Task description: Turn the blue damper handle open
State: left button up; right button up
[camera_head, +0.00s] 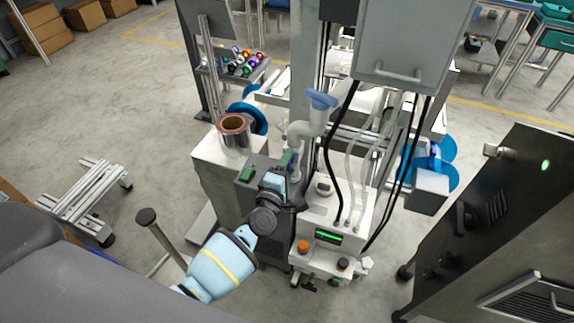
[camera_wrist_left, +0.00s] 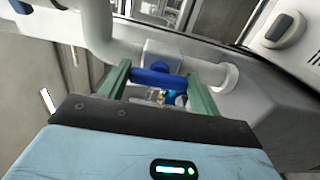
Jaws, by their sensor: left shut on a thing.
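The blue damper handle (camera_wrist_left: 158,77) shows in the left wrist view as a short blue bar on a pale block on the white pipe (camera_wrist_left: 98,30). My left gripper (camera_wrist_left: 160,82) has one green finger at each end of the bar and is shut on it. In the head view my left gripper (camera_head: 290,160) is at the machine, just below the bend of the white pipe (camera_head: 301,131). There the handle is hidden or too small to make out. My right gripper is in neither view.
A copper-coloured roll (camera_head: 234,124) stands on a white cabinet left of the gripper. A white control box (camera_head: 330,207) with black cables is to the right. A grey panel with a handle (camera_head: 410,45) hangs above, and a dark cabinet (camera_head: 500,220) stands at right.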

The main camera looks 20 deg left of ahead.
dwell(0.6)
pick_arm(q)
jog(key=o, duration=1)
jog(key=s+p, duration=0.1)
jog(key=s, duration=0.6)
jog(key=shift+s+a, duration=0.15)
jog(key=shift+s, duration=0.25)
